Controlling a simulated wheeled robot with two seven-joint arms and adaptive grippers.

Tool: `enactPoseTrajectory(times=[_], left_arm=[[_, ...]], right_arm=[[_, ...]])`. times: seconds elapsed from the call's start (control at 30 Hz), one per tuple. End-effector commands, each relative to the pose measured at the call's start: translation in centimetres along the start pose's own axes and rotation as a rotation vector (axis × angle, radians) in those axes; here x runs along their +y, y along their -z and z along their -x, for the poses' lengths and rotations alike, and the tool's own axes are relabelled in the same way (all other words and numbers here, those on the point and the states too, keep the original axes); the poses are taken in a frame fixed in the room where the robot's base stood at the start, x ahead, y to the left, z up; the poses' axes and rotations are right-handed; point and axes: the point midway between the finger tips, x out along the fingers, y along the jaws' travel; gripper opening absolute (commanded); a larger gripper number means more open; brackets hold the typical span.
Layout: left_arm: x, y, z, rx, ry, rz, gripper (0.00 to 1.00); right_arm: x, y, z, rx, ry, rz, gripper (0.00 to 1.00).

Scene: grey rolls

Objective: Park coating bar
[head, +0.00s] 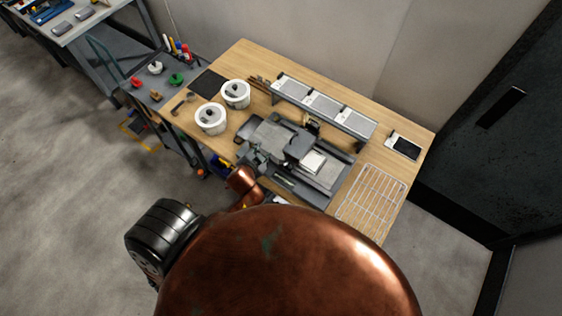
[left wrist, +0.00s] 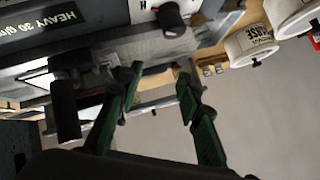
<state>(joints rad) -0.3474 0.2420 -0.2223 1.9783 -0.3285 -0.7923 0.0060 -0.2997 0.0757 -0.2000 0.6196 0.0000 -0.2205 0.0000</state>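A grey coating machine (head: 328,178) sits on the wooden bench in the head view, with a dark block and a white pad on its bed. In the left wrist view, a panel (left wrist: 55,28) with the lettering "HEAVY 30" shows at the upper left, beside a dark knob (left wrist: 172,18). My left gripper (left wrist: 160,80) has its green fingers spread apart, with nothing clearly held between them. In the head view my left gripper (head: 256,154) is at the machine's left end, hard to separate from it. I cannot clearly pick out the coating bar. My right gripper is not in view.
Two white pots (head: 210,119) (head: 236,94) stand left of the machine. A grey raised rack (head: 322,107) runs behind it. A wire rack (head: 371,198) and a small device (head: 404,146) lie at right. A tool cart (head: 150,85) adjoins the bench's left end.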

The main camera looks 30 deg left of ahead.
Motion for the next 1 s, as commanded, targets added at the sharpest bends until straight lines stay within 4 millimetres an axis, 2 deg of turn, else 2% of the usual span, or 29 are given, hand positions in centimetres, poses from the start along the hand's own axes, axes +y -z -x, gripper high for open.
enactPoseTrajectory(times=[0.03,0.07,0.13,0.17,0.2,0.23,0.3,0.33,0.4,0.43,0.47,0.5,0.53,0.6,0.67,0.7,0.77,0.8,0.87,0.9,1.0], left_arm=[[-1.3,4.0,0.0,0.098,0.037,-0.066,0.33],[-1.9,6.6,0.2,0.164,0.059,-0.110,0.33],[-3.0,13.4,1.3,0.341,0.115,-0.237,0.33],[-3.1,16.6,2.1,0.428,0.139,-0.304,0.33],[-2.9,21.1,3.7,0.552,0.168,-0.402,0.33],[-2.3,24.2,5.2,0.648,0.187,-0.482,0.33],[0.2,30.4,8.9,0.866,0.214,-0.680,0.33],[1.6,32.4,10.6,0.954,0.220,-0.769,0.33],[5.7,35.6,14.4,1.151,0.215,-0.989,0.33],[7.7,36.3,15.9,1.228,0.204,-1.087,0.33],[9.7,36.5,17.1,1.301,0.190,-1.189,0.33],[12.2,36.3,18.5,1.390,0.161,-1.329,0.33],[14.0,35.6,19.3,1.449,0.135,-1.438,0.33],[17.6,32.9,20.1,1.561,0.047,-1.701,0.33],[19.4,29.5,19.6,1.617,-0.054,-1.935,0.33],[19.9,26.9,18.8,1.634,-0.137,-2.091,0.33],[19.5,23.0,17.1,1.620,-0.276,-2.315,0.33],[18.4,20.5,15.7,1.586,-0.376,-2.453,0.33],[16.1,17.3,13.8,1.509,-0.530,-2.634,0.33],[14.2,15.5,12.6,-1.432,0.625,2.711,0.33],[9.5,12.3,10.5,-1.159,0.772,2.656,0.33]], right_arm=[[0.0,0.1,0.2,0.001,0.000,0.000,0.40],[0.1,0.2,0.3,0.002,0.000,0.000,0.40],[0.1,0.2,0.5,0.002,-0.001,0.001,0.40],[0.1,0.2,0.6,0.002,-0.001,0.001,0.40],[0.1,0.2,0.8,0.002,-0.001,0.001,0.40],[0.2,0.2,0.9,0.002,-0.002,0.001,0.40],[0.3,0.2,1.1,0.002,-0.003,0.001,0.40],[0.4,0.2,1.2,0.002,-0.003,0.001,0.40],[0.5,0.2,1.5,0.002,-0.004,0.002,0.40],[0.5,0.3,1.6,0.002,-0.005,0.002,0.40],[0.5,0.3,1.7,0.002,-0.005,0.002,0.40],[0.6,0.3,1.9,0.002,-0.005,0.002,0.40],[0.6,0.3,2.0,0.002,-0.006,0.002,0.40],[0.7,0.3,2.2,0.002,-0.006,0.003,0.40],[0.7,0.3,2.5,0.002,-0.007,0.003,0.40],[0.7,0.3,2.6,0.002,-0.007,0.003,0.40],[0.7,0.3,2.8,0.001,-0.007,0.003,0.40],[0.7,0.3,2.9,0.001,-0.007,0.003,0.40],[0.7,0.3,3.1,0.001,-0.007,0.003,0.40],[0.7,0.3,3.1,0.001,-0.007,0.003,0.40],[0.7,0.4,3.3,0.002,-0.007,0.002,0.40]])
